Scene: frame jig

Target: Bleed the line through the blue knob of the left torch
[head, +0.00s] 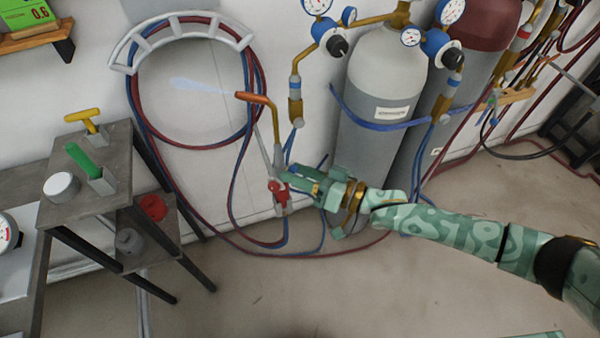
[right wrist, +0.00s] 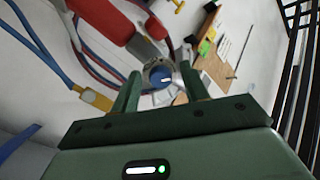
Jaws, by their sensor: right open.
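The left torch (head: 264,128) hangs upright by the wall, its copper tip (head: 250,97) pointing left. A faint pale-blue plume (head: 203,86) extends left from the tip. A red knob (head: 279,192) sits low on the torch. My right gripper (head: 303,184) is beside the torch's lower body, reaching in from the right. In the right wrist view, my open right gripper (right wrist: 160,77) has a round blue knob (right wrist: 161,76) showing between its fingers; I cannot tell whether they touch it. The blue knob is not distinct in the head view. My left gripper is not in view.
A hose rack (head: 186,17) with red and blue hoses is on the wall behind the torch. Gas cylinders (head: 385,85) with gauges stand right of it. A grey stepped bench (head: 115,165) with several handles and knobs stands left. The floor in front is clear.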

